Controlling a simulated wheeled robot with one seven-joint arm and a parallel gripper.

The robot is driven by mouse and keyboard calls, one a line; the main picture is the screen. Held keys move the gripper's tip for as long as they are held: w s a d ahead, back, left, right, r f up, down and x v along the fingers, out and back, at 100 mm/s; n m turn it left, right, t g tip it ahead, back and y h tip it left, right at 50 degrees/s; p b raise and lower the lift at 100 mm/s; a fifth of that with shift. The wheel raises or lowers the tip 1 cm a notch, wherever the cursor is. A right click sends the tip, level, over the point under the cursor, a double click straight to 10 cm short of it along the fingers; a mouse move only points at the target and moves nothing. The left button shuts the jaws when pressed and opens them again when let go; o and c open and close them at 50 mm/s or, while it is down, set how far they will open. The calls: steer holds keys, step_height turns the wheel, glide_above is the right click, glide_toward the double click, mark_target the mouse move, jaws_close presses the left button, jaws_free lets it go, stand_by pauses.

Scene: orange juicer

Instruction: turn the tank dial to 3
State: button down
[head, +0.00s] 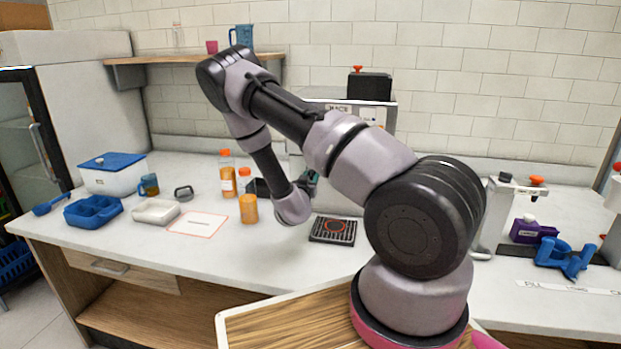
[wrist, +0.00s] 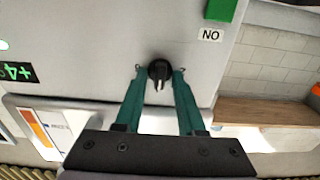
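In the wrist view a small black dial (wrist: 160,71) with a pale pointer mark sits on a grey panel (wrist: 105,45). My gripper (wrist: 159,72) has its two green fingers on either side of the dial. A gap shows at the left finger; the right fingertip is very close to the dial, and I cannot tell if it touches. No numbers are readable around the dial. In the head view my arm hides the dial and most of the juice machine (head: 378,112); only a bit of green finger (head: 311,179) shows.
The panel carries a green block (wrist: 221,9), a "NO" label (wrist: 210,34) and a green display (wrist: 17,72). A black drip grate (head: 333,230) lies on the counter right of my wrist.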

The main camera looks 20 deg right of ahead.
steer(key=shift+n, duration=0.4)
steer(key=shift+a+n, duration=0.15)
steer(key=shift+n, duration=3.85)
steer(key=c, duration=0.9)
jaws_free()
steer(key=shift+o, duration=0.2)
steer(key=v, duration=1)
steer(key=shift+s+a, duration=0.25)
steer(key=shift+s, duration=0.05)
